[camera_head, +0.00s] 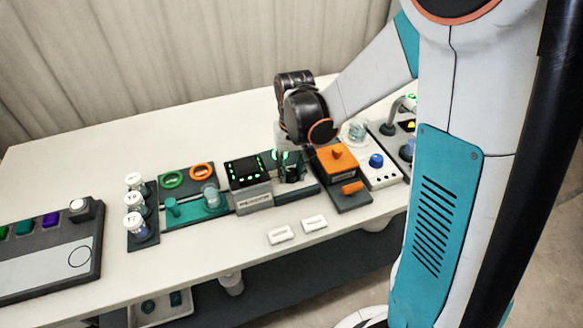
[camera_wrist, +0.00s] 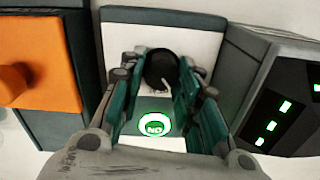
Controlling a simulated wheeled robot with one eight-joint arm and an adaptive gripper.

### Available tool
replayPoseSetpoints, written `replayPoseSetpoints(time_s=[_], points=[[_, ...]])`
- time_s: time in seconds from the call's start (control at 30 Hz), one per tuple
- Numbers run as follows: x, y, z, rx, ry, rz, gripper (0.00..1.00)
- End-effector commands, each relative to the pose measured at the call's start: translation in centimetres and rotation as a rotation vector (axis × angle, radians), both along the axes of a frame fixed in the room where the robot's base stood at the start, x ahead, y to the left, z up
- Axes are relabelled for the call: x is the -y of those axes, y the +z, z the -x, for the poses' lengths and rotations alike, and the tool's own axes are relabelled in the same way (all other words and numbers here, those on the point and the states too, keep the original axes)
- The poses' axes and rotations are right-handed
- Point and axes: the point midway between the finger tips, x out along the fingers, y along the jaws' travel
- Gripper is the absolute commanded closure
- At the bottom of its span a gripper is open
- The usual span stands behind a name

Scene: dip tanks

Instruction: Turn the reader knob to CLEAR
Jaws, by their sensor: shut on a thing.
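The reader knob (camera_wrist: 160,66) is a round black knob on a white panel (camera_wrist: 205,50) in the wrist view. A short white pointer mark shows on it, toward the lower right. My gripper (camera_wrist: 159,74) has its teal-padded fingers on both sides of the knob and is shut on it. It also shows in the head view (camera_head: 290,168), reaching down over the reader's right part and hiding the knob there. No CLEAR label is legible.
A black display box (camera_head: 249,179) with green lights stands left of my gripper in the head view. An orange device (camera_head: 337,167) stands close on the right. The bench's back left is clear.

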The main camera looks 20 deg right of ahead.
Motion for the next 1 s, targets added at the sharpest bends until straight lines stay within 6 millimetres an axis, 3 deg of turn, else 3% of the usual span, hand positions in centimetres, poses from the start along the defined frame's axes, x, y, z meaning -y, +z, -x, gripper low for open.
replayPoseSetpoints(time_s=[0.5,1.0], points=[[-0.13,-0.02,-0.01,-0.002,0.35,0.0,0.93],[-0.15,-0.03,-0.01,-0.001,0.422,0.0,0.93]])
